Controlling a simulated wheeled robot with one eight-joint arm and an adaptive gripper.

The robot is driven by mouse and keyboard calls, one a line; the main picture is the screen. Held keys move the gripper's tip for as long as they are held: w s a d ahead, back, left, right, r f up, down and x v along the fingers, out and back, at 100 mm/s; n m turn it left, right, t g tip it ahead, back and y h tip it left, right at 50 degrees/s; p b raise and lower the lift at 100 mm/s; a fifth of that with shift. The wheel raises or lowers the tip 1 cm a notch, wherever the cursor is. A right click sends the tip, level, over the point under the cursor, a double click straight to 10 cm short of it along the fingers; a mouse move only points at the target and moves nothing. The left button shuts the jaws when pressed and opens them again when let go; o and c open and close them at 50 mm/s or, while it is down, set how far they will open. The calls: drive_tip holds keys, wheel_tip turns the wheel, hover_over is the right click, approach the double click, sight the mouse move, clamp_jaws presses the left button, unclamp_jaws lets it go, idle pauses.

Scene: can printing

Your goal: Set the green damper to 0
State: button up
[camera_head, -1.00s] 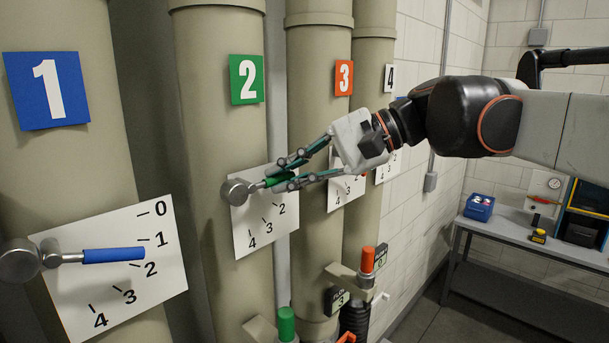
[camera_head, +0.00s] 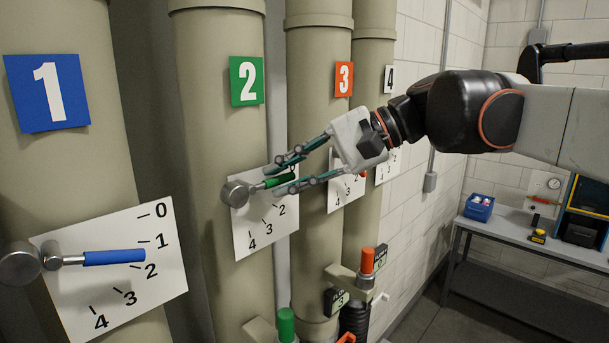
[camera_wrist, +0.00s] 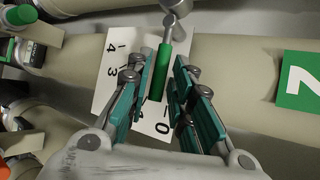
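The green damper's handle (camera_head: 280,180) sticks out from a round knob (camera_head: 237,193) on the white scale plate (camera_head: 262,236) of pipe 2. It points right and slightly up, toward the 0 end; the exact mark is hard to tell. My gripper (camera_head: 279,178) is open around the handle, one finger above it and one below.
The blue damper handle (camera_head: 114,257) on pipe 1 stands at left, between 1 and 2. Pipe 3's scale plate (camera_head: 340,195) is just behind my gripper. Green (camera_head: 286,324) and red (camera_head: 367,260) capped parts stand below. A workbench (camera_head: 540,241) is far right.

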drive_tip(key=v, duration=1.2)
drive_tip(key=shift+s, duration=0.1)
drive_tip(key=s+d+f+n+t+h+b, duration=0.1)
drive_tip(key=s+d+f+h+b, duration=0.3)
drive_tip(key=f+b, duration=0.9)
drive_tip(key=s+d+f+n+t+h+b, duration=0.2)
drive_tip(key=f+b, duration=1)
drive_tip(key=f, duration=2.3)
drive_tip(key=s+d+f+n+t+h+b, duration=0.1)
drive_tip(key=s+d+f+t+h+b, duration=0.2)
drive_tip(key=f+b, duration=1)
drive_tip(key=s+d+f+h, duration=0.1)
drive_tip(key=s+d+f, duration=0.1)
drive_tip(key=f, duration=0.4)
drive_tip(key=s+d+f+h, duration=0.2)
drive_tip(key=d+f, duration=0.1)
drive_tip(key=f, duration=0.2)
drive_tip(key=shift+d+f+t+b, duration=0.3)
drive_tip(key=shift+f+t, duration=0.05)
drive_tip(key=shift+t, duration=0.05)
